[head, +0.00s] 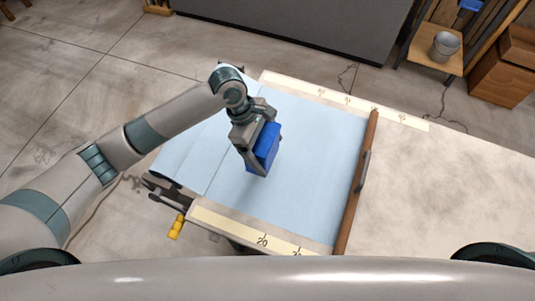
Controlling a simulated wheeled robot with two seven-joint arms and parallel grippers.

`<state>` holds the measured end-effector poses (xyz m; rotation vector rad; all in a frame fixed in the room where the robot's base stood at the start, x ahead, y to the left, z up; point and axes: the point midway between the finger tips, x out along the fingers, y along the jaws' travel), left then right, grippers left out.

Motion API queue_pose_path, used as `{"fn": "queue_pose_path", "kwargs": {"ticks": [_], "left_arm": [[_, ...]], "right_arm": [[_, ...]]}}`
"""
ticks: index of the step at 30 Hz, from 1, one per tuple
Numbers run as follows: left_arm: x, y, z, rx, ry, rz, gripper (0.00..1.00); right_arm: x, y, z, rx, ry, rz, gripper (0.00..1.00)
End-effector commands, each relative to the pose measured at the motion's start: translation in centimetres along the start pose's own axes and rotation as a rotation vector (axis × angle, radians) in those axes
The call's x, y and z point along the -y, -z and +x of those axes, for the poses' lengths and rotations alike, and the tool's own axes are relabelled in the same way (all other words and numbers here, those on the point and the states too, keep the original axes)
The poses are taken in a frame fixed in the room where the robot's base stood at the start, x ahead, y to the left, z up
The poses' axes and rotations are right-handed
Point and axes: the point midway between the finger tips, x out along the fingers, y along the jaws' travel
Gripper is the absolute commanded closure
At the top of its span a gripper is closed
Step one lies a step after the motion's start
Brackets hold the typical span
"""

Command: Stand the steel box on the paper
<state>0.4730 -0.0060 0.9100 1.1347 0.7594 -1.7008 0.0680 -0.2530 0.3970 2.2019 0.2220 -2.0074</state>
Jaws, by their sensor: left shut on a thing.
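A blue box (265,147), the only box near the paper, is in my left gripper (254,160). The gripper points down and is shut on it, with a finger along its near left side. The box is somewhat tilted in the picture. The light blue paper (315,165) covers the table's left part, beneath the box. I cannot tell whether the box's bottom touches the paper. My left arm comes in from the left, and the gripper hides part of the box and paper. My right gripper is not in view.
A brown wooden bar (354,195) lies along the paper's right edge. Cream scale strips run along the far (400,116) and near (227,222) edges. The pale tabletop (430,190) to the right is clear. A grey bucket (445,46) stands on a shelf at the back right.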

Motion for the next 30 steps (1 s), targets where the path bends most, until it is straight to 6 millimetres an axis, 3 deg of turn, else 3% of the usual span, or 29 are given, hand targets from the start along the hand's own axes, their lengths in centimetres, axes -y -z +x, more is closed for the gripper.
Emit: {"fn": "queue_pose_path", "kwargs": {"ticks": [10,21,30], "left_arm": [[0.0,0.0,0.1,0.001,0.000,0.000,0.55],[0.0,1.4,3.3,0.000,0.000,0.000,0.55],[0.0,1.5,3.7,0.000,-0.001,0.001,0.55]], "right_arm": [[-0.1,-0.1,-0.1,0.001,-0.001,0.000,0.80],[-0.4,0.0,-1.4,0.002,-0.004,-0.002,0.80],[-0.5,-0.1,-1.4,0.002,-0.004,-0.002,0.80]]}}
